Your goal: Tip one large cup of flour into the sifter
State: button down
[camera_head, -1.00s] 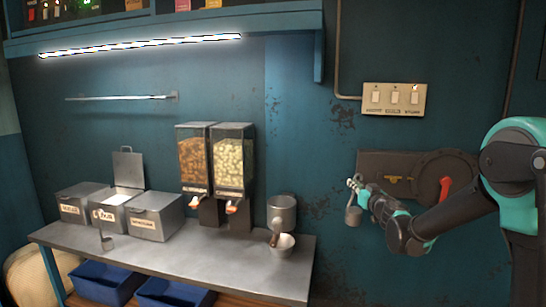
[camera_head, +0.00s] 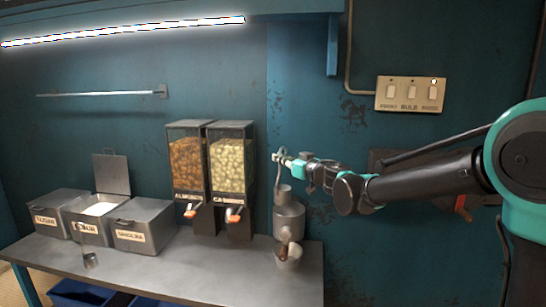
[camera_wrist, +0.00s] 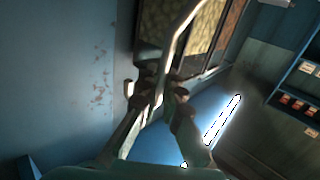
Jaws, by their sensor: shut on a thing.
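My gripper (camera_head: 284,158) is shut on the hooked metal handle of a large cup (camera_head: 284,192). The cup hangs below the gripper, directly above the sifter in the picture; I cannot tell whether it touches the rim. It looks about upright, and its contents are hidden. The grey metal sifter (camera_head: 289,220) stands at the right of the counter with a brown handle and a pale bowl (camera_head: 288,258) under it. In the wrist view my fingers (camera_wrist: 163,98) close around the bright metal handle (camera_wrist: 178,45). The flour bin (camera_head: 88,226) is open, with white flour inside.
Two dispensers (camera_head: 208,165) stand close left of the sifter. Closed bins (camera_head: 142,222) flank the flour bin. A smaller cup (camera_head: 90,260) is at its front. A switch panel (camera_head: 411,93) and wall-mounted box (camera_head: 390,160) are at right. The counter middle (camera_head: 190,272) is clear.

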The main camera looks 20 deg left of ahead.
aim_at(280, 171)
jog(key=shift+f, duration=0.6)
jog(key=shift+a+f, duration=0.1)
jog(key=shift+f, duration=0.8)
jog(key=shift+w+d+r+m, duration=0.2)
jog(key=shift+w+d+m, duration=0.3)
jog(key=shift+w+m, duration=0.35)
jog(key=shift+w+d+r+m, duration=0.2)
jog(key=shift+w+d+m, duration=0.25)
jog(key=shift+w+m, duration=0.35)
jog(key=shift+m, duration=0.25)
jog(key=shift+w+d+f+m+t+h, duration=0.15)
jog(key=shift+w+d+m+t+h, duration=0.15)
jog(key=shift+w+m, duration=0.4)
jog(key=shift+w+d+f+m+t+h, duration=0.15)
jog(key=shift+w+d+m+h, duration=0.3)
jog(key=shift+m, duration=0.45)
jog(key=shift+w, duration=0.1)
